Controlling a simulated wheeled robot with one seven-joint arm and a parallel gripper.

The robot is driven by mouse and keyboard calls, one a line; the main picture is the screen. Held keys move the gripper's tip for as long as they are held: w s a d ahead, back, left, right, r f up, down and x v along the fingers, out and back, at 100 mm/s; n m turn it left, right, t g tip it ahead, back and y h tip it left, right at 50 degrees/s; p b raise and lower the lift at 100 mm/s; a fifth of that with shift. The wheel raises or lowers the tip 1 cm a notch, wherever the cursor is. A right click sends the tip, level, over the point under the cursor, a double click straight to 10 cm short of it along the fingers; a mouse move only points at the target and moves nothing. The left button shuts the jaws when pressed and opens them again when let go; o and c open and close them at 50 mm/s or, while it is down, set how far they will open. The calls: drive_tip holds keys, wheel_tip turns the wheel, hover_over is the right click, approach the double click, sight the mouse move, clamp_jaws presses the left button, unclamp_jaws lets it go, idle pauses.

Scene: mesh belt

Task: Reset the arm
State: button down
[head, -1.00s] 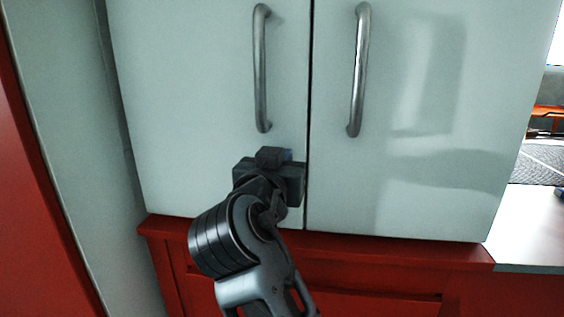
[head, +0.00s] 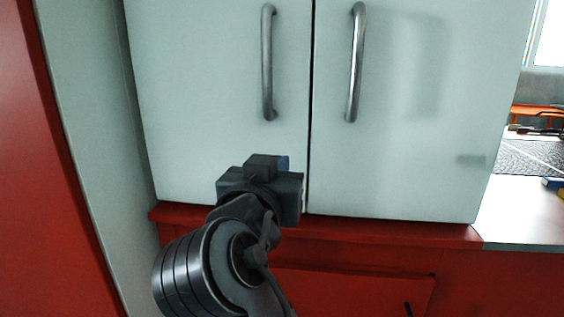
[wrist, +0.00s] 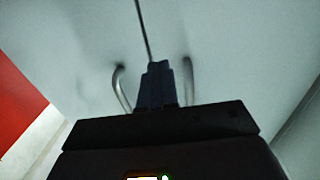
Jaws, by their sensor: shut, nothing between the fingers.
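My gripper (wrist: 157,84) shows in the wrist view with its dark fingers together and nothing between them. It points toward the pale cabinet doors, near the seam between them. In the head view my gripper's body is low in front of the left door (head: 200,100), below its handle; the fingertips are mostly hidden behind the wrist. The left door's metal handle (head: 267,65) and the right door's handle (head: 355,62) are upright bars. Both doors look shut, with a thin dark seam between them. My gripper holds neither handle in the head view.
A red base cabinet (head: 350,260) lies below the doors. A red panel (head: 50,200) and a pale side wall stand at the left. A light countertop (head: 520,215) runs to the right, with a blue object (head: 553,184) at the picture's edge.

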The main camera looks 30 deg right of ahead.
drive_tip(key=s+f+n+t+y+p, duration=0.1)
drive_tip(key=s+f+n+y, duration=0.4)
drive_tip(key=s+f, duration=0.5)
drive_tip(key=s+f+n+y, duration=0.5)
drive_tip(key=s+f, duration=0.1)
drive_tip(key=f, duration=0.7)
drive_tip(key=s+d+r+m+y+p, duration=0.1)
drive_tip(key=s+r, duration=0.1)
drive_tip(key=s, duration=2.1)
drive_tip(key=shift+s+d+m+y, duration=0.2)
drive_tip(key=shift+m+y, duration=0.2)
